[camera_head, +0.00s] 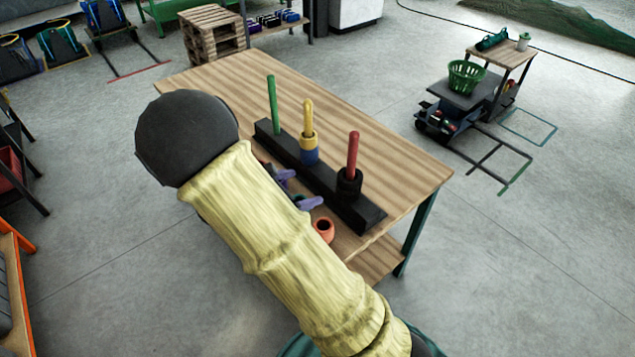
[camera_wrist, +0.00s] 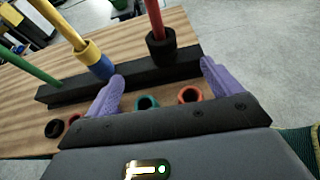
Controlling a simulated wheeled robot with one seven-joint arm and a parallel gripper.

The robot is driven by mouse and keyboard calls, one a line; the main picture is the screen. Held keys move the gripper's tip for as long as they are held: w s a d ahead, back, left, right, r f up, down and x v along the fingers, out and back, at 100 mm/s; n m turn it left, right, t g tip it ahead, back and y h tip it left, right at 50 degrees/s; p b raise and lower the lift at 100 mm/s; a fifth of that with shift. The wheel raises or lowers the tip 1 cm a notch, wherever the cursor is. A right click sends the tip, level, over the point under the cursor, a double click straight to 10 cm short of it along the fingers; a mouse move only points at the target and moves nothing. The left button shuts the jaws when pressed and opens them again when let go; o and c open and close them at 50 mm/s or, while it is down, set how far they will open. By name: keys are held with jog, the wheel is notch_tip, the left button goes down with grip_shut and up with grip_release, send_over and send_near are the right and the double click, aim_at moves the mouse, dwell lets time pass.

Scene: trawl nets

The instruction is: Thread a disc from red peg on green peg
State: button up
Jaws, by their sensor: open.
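The red peg (camera_head: 353,150) stands at the near right end of a black rack; black disc material (camera_head: 349,184) sits around its foot, perhaps two discs stacked. The green peg (camera_head: 272,103) stands bare at the far left end. The yellow peg (camera_head: 307,117) between them carries a yellow disc (camera_head: 309,142) over a blue disc (camera_head: 310,156). My gripper (camera_wrist: 162,71) is open and empty, its purple fingers apart in front of the rack. In the wrist view the red peg (camera_wrist: 154,17) and black disc (camera_wrist: 161,45) are ahead between the fingers, apart from them.
The rack (camera_head: 365,213) stands on a wooden table (camera_head: 400,165). Loose discs lie in front of it: orange-red (camera_wrist: 189,94), green (camera_wrist: 146,103), red (camera_wrist: 72,119) and black (camera_wrist: 54,128). My arm hides the table's near left part. The tabletop behind the rack is clear.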

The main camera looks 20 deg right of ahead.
aim_at(347, 177)
jog(key=x, duration=1.7)
jog(key=shift+f+p, duration=0.1)
jog(key=shift+p, duration=0.3)
jog(key=shift+c, duration=0.2)
jog(key=c, duration=1.1)
jog(key=shift+r+p, duration=7)
jog(key=shift+r, duration=2.55)
